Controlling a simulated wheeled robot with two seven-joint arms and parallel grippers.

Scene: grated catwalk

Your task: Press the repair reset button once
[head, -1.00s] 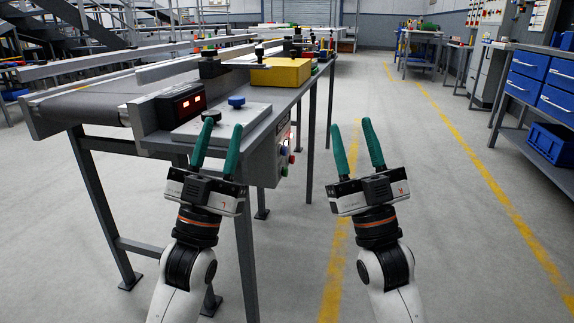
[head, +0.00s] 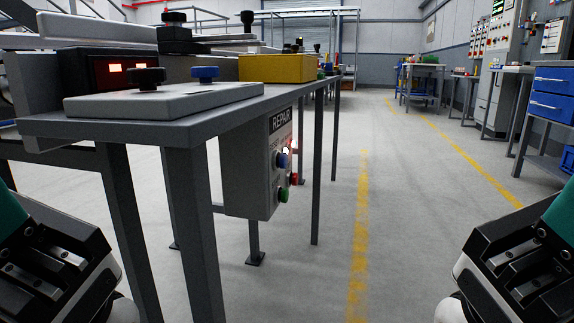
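A grey control box (head: 247,178) with a sign reading REPAIR (head: 281,120) hangs under the workbench edge in the head view. Its right-hand face carries a blue button (head: 282,160), a red button (head: 294,179), a green button (head: 283,195) and a small bright light (head: 286,150). I cannot read which button is the reset. My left gripper (head: 45,262) is at the lower left edge and my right gripper (head: 520,262) at the lower right edge.
Bench legs stand below. The floor (head: 320,275) right of the box is clear, with blue drawers (head: 553,90) farther right.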

